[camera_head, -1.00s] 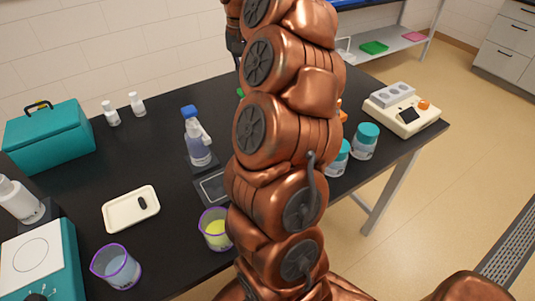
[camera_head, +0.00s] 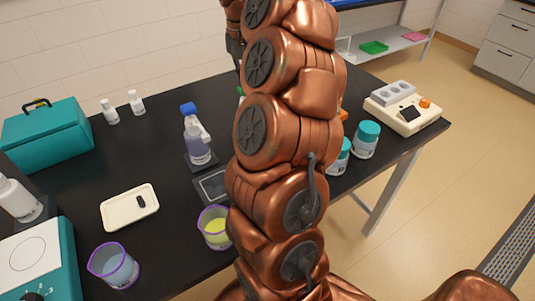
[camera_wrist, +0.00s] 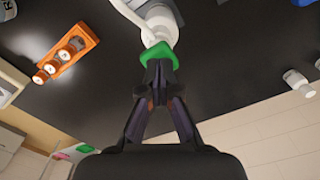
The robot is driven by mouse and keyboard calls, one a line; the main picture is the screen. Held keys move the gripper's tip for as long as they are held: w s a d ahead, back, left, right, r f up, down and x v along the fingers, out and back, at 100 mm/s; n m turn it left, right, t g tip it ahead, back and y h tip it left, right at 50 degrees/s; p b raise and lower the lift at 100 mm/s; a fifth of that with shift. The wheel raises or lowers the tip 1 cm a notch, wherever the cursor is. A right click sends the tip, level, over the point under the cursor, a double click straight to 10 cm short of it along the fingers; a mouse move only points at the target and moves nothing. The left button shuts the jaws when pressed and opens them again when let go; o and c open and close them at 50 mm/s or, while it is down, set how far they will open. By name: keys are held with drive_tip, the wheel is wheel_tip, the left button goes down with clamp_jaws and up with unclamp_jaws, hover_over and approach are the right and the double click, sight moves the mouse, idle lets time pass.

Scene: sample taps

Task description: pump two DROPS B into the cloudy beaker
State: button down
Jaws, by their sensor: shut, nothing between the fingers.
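In the wrist view my gripper (camera_wrist: 160,68) is shut and empty, its tips at the green pump head (camera_wrist: 159,54) of a white bottle (camera_wrist: 160,18). The tips overlap the green head; I cannot tell whether they press on it. In the head view my arm hides the gripper and most of this bottle. A blue-topped pump bottle (camera_head: 197,148) stands on a dark base. A purple-rimmed beaker of pale bluish, hazy liquid (camera_head: 116,268) is at the front left. Another purple-rimmed beaker holds yellow-green liquid (camera_head: 215,232). No DROPS B label is readable.
A white tray (camera_head: 115,217) holds a small dark item. A teal box (camera_head: 45,138), a white bottle (camera_head: 18,199) and a teal device (camera_head: 62,270) are at left. Teal-lidded jars (camera_head: 366,140) and a cream device (camera_head: 407,112) are at right. An orange rack (camera_wrist: 68,53) lies near the gripper.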

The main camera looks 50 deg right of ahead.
drive_tip(key=shift+f, duration=0.3)
drive_tip(key=shift+f+b, duration=0.7)
drive_tip(key=shift+r, duration=0.15)
drive_tip(key=shift+r+p, duration=0.65)
drive_tip(key=shift+r, duration=0.9)
wheel_tip(320, 180, up, 6)
drive_tip(key=p, duration=0.2)
drive_tip(key=shift+p, duration=0.4)
